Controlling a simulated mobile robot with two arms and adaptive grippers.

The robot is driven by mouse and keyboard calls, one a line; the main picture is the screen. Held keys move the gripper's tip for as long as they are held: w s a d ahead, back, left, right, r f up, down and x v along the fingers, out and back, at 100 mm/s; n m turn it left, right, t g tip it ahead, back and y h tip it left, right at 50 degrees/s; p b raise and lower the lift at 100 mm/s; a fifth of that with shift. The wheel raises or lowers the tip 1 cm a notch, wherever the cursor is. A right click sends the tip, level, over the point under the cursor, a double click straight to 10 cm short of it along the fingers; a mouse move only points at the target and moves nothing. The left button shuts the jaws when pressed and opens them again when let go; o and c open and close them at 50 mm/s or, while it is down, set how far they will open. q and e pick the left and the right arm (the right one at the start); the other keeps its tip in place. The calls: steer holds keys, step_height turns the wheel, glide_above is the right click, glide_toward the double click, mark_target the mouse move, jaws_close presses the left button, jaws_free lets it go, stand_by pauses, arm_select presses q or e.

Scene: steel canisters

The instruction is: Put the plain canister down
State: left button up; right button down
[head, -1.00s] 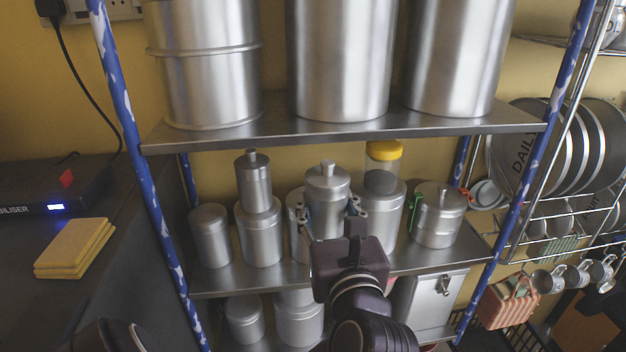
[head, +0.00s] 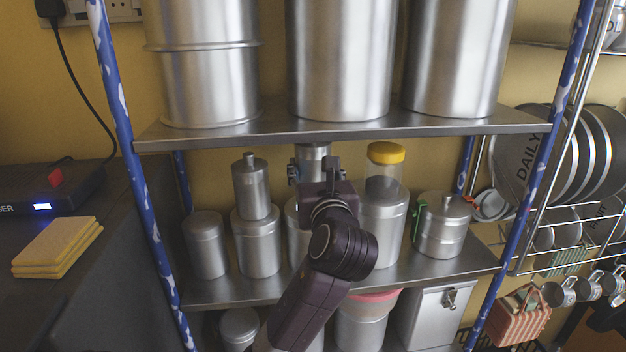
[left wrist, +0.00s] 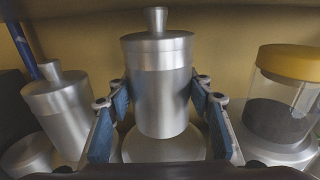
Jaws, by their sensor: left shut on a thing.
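The plain canister (head: 312,151) is a steel cylinder with a lid. In the head view its upper part shows beneath the upper shelf, and my arm hides its lower part. In the left wrist view the canister (left wrist: 160,92) is upright, with a knob on top, between my blue finger pads. My left gripper (head: 316,172) is shut on it. A wider steel canister (left wrist: 165,149) lies directly below it; its side (head: 292,225) shows left of my arm in the head view. I cannot tell whether the two touch. My right gripper is not in view.
A stacked canister pair (head: 257,240) stands left, and a yellow-lidded jar (head: 385,170) on a steel canister stands right. A lidded pot (head: 443,230) is farther right. The upper shelf (head: 340,128) is close above. Blue posts (head: 150,215) frame the shelves.

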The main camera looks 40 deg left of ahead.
arm_select(q)
steer(key=shift+f, duration=1.75)
steer(key=o, duration=1.3)
steer(key=shift+f, duration=0.15)
steer(key=shift+o, duration=0.2)
steer(key=b+v, duration=0.1)
steer(key=v, duration=1.1)
steer(key=shift+b, duration=0.3)
steer(key=shift+w, duration=0.1)
